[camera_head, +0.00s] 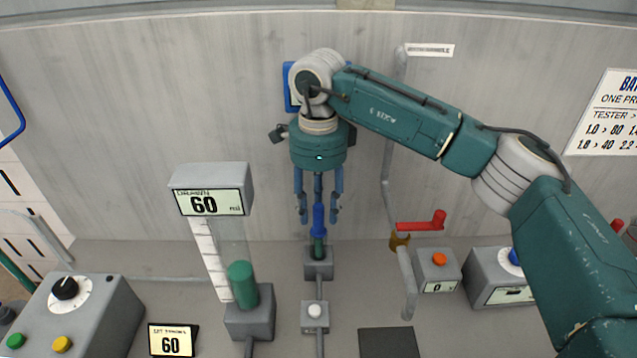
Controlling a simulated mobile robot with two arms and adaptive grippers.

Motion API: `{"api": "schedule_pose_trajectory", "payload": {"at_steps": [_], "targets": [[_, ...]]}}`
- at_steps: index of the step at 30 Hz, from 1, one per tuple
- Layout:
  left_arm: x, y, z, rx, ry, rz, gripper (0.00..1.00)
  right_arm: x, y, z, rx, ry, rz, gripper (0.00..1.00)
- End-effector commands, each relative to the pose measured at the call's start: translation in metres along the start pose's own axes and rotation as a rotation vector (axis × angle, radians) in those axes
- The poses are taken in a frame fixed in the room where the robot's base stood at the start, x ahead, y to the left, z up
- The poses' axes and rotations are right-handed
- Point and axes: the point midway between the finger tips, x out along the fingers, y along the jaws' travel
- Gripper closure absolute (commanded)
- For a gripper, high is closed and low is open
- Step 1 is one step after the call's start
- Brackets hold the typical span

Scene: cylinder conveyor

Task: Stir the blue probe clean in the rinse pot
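A blue upright piece (318,221), possibly the probe's handle, stands above a dark green part in a small grey block (318,263) at the centre. I cannot tell whether this block is the rinse pot; no pot is clearly recognisable. My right gripper (318,207) points down directly above the blue piece. Its blue-grey fingers are spread to either side, with clear gaps between them and the blue piece. Nothing is visibly held. A thin dark blue upright part shows between the fingers; I cannot tell what it belongs to. My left gripper is not in view.
A red-handled valve (422,222) on a pipe, an orange-button box (438,270) and a blue-knob box (487,283) are right. A dial box (95,315) stands front left.

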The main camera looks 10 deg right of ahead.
Motion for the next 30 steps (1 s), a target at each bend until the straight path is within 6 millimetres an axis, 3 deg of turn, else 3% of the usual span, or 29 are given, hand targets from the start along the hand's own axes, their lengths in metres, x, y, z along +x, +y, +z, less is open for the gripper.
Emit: {"api": "schedule_pose_trajectory", "payload": {"at_steps": [6,14,20,23,24,26,30], "targets": [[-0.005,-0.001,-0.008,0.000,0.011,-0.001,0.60,0.014,0.000,0.000,-0.001,0.000,0.000,0.60],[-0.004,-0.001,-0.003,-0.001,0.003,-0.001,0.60,0.016,0.000,0.000,-0.001,0.000,-0.001,0.60],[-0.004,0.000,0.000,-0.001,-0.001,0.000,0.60,0.016,0.000,0.000,-0.001,0.000,0.000,0.98],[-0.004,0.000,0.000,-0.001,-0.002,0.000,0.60,0.015,0.000,0.000,-0.001,0.000,0.000,1.00],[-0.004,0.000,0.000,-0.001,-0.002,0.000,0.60,0.015,0.000,0.000,-0.001,0.000,0.000,0.91],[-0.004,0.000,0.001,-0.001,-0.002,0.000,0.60,0.015,0.000,0.000,-0.001,0.000,-0.001,1.00],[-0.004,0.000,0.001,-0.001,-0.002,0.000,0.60,0.015,0.000,0.000,-0.001,0.000,-0.001,1.00]]}}
